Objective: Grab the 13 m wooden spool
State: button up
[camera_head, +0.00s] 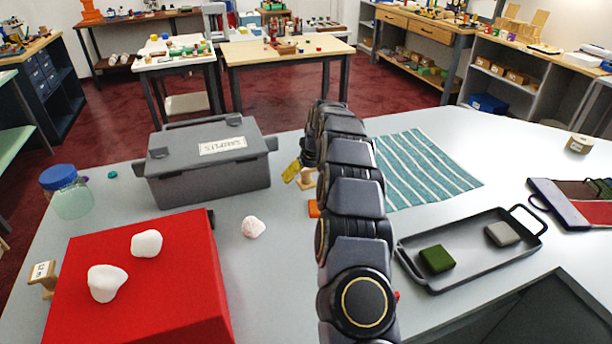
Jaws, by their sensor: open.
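A small wooden spool-like piece with a pale tag (41,272) stands at the left edge of the counter, partly hidden by the red box. Another light wooden piece (306,180) shows beside my arm, with a yellow tag-like piece (291,172) next to it. A tan, labelled round piece (579,143) stands at the far right. The markings are too small to read, so I cannot tell which is the 13 m spool. My gripper (309,158) is open, pointing down above the light wooden piece; my arm hides most of it and its fingertips.
A red box (190,262) with two white lumps and a grey lidded case (208,175) fill the left. A jar (70,200) stands behind. A striped cloth (425,165) and dark tray (410,248) lie right. A white lump (253,227) and orange piece (313,208) sit mid-counter.

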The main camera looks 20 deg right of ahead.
jog(key=shift+w+f, duration=0.2)
jog(key=shift+f, duration=0.3)
jog(key=c, duration=1.2)
jog(key=shift+r, duration=0.1)
